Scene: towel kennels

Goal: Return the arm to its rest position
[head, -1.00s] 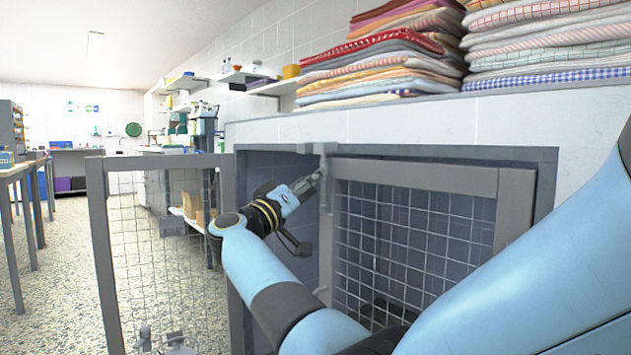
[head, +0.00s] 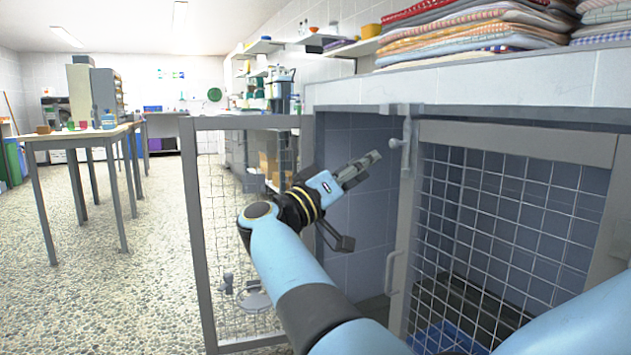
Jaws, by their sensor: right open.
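My right gripper (head: 358,172) is at the end of my blue arm, in the middle of the head view. It is open and nothing shows in it. It is in front of the opening of the tiled kennel (head: 352,210), between the open mesh door (head: 236,215) on the left and the mesh panel (head: 500,220) on the right. A grey latch with a knob (head: 396,143) is on the post to the right of the gripper, apart from it. My left gripper is not in view.
Folded towels (head: 470,35) are stacked on the ledge (head: 450,88) above the kennels. A table (head: 75,137) stands at the left, with speckled open floor (head: 90,285) before it. A dark crate-like thing (head: 465,305) is behind the right mesh.

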